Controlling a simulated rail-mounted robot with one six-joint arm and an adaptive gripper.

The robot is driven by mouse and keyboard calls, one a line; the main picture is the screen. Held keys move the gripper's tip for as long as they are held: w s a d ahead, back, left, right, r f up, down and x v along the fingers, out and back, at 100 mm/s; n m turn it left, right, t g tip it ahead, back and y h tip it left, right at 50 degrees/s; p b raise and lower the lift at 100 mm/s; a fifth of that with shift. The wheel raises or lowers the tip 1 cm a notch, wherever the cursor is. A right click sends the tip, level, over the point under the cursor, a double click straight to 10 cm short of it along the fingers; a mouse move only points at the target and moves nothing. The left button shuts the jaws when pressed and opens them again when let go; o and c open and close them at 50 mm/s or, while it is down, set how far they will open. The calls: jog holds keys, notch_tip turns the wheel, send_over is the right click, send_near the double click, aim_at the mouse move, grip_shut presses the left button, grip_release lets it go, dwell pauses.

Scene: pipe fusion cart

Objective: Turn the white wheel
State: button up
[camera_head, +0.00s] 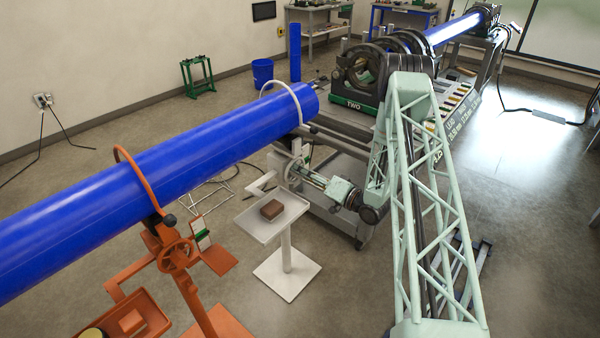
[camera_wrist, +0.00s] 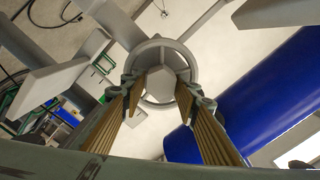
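The white wheel (camera_wrist: 160,76) shows in the wrist view as a pale ring with spokes and a hub, straight ahead of my gripper (camera_wrist: 159,94). My gripper's two tan-padded fingers are spread apart, one toward each side of the wheel's lower part. The fingertips overlap the rim in the picture; I cannot tell whether they touch it. In the head view my gripper (camera_head: 308,178) points left at the wheel (camera_head: 293,171) on the white pipe stand. The wheel is small there and partly hidden by the gripper.
A blue pipe (camera_head: 150,180) lies above, across the white stand and an orange stand (camera_head: 178,255). The white stand's tray (camera_head: 258,228) carries a brown block (camera_head: 271,210), below and left of my gripper. The fusion cart (camera_head: 350,103) stands behind my arm.

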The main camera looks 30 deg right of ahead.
jog(key=v, duration=1.1)
jog(key=shift+s, duration=0.2)
jog(key=shift+f, duration=0.1)
jog(key=shift+d, duration=0.15)
dwell(0.4)
